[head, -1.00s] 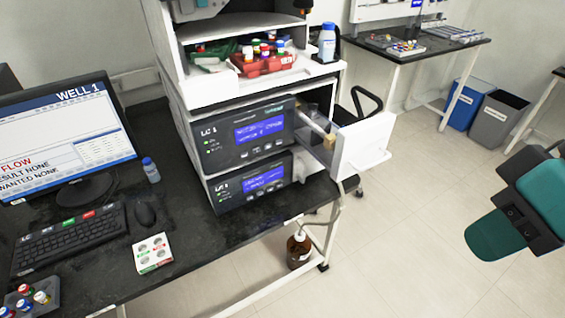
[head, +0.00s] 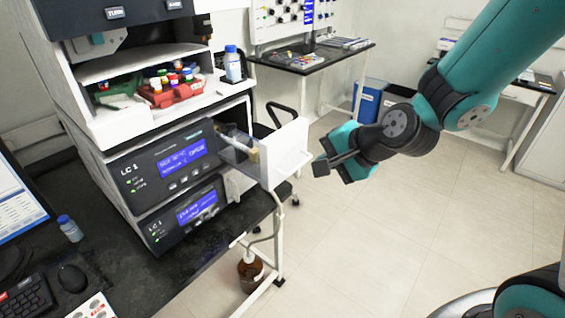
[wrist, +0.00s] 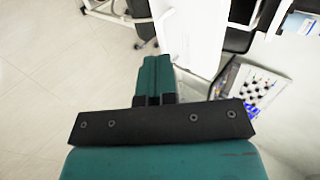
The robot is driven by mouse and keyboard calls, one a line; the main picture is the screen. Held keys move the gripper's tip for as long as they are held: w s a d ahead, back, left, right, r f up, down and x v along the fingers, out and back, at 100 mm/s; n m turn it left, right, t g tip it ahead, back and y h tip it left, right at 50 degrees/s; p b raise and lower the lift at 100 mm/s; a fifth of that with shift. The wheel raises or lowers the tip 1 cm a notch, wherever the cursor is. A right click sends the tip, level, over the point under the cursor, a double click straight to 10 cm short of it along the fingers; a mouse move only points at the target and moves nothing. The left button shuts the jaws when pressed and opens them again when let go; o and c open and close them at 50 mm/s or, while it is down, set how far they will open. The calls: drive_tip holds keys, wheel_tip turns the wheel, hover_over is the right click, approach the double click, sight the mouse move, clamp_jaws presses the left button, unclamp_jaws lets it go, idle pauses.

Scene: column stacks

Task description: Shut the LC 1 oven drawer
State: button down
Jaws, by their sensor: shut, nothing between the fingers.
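The upper LC 1 unit (head: 165,165) has a dark face with a lit blue display. Its oven drawer (head: 288,152) stands pulled out at the right side, with a white front panel, clear walls and something tan inside. My gripper (head: 322,167) is shut and empty, just to the right of the drawer's front panel. I cannot tell whether it touches the panel. In the wrist view the closed fingers (wrist: 155,66) point up toward a white surface (wrist: 190,35), which looks like the drawer front.
A second LC 1 unit (head: 187,213) sits below. Above are a red tray of capped vials (head: 172,92) and a blue-capped bottle (head: 233,64). A brown bottle (head: 250,270) stands under the bench. The floor (head: 370,240) right of the bench is clear.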

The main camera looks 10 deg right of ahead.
sight(275, 167)
drive_tip(key=p+x, duration=0.1)
drive_tip(key=x, duration=0.2)
drive_tip(key=r+p+x, duration=0.1)
drive_tip(key=x, duration=0.3)
drive_tip(key=w+a+p+x, duration=0.1)
drive_tip(key=x, duration=0.2)
drive_tip(key=shift+w+a+r+p, duration=0.1)
drive_tip(key=shift+w+p, duration=0.15)
drive_tip(key=shift+p, duration=0.1)
drive_tip(key=shift+w+a, duration=0.3)
drive_tip(key=shift+w, duration=0.15)
drive_tip(key=shift+w, duration=0.1)
